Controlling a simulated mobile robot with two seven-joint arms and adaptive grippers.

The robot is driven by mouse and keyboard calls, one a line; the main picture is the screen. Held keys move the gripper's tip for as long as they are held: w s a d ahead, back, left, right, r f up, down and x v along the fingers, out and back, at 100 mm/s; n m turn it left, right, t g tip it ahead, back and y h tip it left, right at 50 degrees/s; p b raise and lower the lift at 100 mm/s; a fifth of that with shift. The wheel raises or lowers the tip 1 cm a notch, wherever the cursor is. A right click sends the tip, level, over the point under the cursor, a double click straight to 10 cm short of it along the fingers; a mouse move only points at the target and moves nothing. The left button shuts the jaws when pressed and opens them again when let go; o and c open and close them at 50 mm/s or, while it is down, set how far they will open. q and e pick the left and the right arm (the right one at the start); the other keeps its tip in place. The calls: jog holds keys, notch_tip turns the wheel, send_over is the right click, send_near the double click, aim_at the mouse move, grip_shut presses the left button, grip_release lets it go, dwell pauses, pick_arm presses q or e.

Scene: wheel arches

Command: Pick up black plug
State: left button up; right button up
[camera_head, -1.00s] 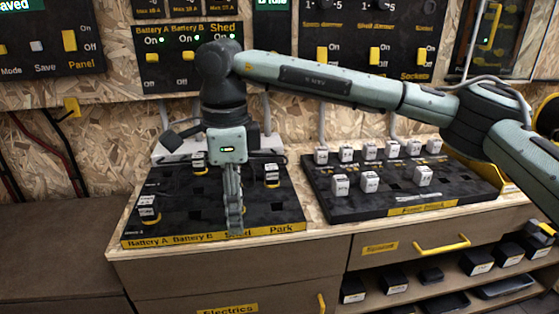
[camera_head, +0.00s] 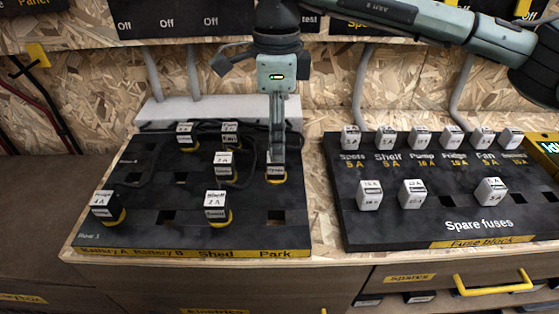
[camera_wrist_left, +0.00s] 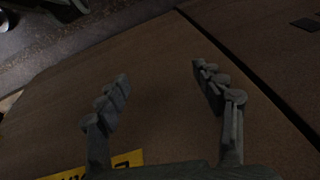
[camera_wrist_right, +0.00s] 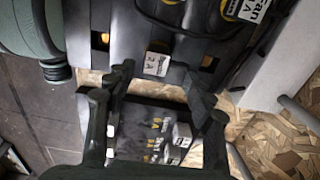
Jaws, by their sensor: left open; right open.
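Several black plugs with white labels and yellow bases stand on the black plug board, among them the front-left plug (camera_head: 105,208), the front plug (camera_head: 216,208) and the middle plug (camera_head: 225,167). My right gripper (camera_head: 278,150) points down over the plug in the Park column (camera_head: 276,174), partly hiding it. In the right wrist view this plug's white label (camera_wrist_right: 157,64) shows between the fingertips of the open right gripper (camera_wrist_right: 160,82). I cannot tell whether the fingers touch it. My left gripper (camera_wrist_left: 160,78) is open and empty above a brown surface.
The black plug board (camera_head: 150,236) has empty sockets. The fuse block (camera_head: 400,232) with several white fuses stands to its right. Dark cables (camera_head: 255,128) lie along the board's back edge. A chipboard wall (camera_head: 90,90) rises behind.

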aim_at(276, 172)
jog(key=f, duration=0.4)
jog(key=f+p, duration=0.1)
jog(key=f, duration=0.1)
jog(key=shift+s+a, duration=0.1)
jog(key=shift+s, duration=0.2)
pick_arm(q)
jog(key=f, duration=0.1)
jog(key=s+f, duration=0.1)
jog(key=f, duration=0.1)
pick_arm(e)
jog(key=shift+c, duration=0.5)
pick_arm(q)
jog(key=shift+r, duration=0.1)
pick_arm(e)
grip_shut()
jog(key=shift+r, duration=0.1)
